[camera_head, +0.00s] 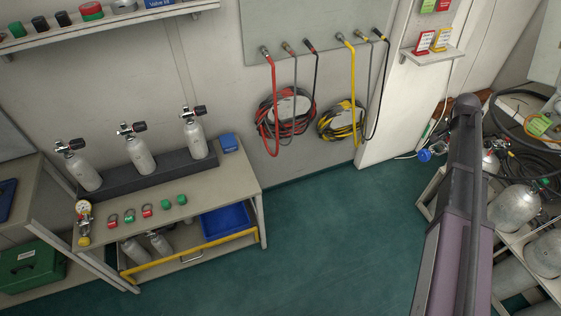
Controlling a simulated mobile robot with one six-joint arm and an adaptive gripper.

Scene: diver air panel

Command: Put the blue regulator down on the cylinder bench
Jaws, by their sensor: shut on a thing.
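A blue round part (425,155) with a silver fitting, which looks like the blue regulator, shows just left of my arm at the right. My arm covers what lies behind it, so I cannot see what holds or supports this part. My gripper is hidden; only the arm links show. The cylinder bench (238,181) stands at the left against the wall. Three grey cylinders (139,155) stand in a dark block (148,178) along its back. Red and green ring-like parts lie on its front. A gauge with yellow parts (84,215) is at its left front corner.
A small blue box (229,142) sits at the bench's right back corner. A blue bin (226,221) is on the lower shelf behind a yellow rail (190,256). Coiled hoses (284,112) hang on the wall. A rack (438,190) with cylinders is at right. The green floor between is clear.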

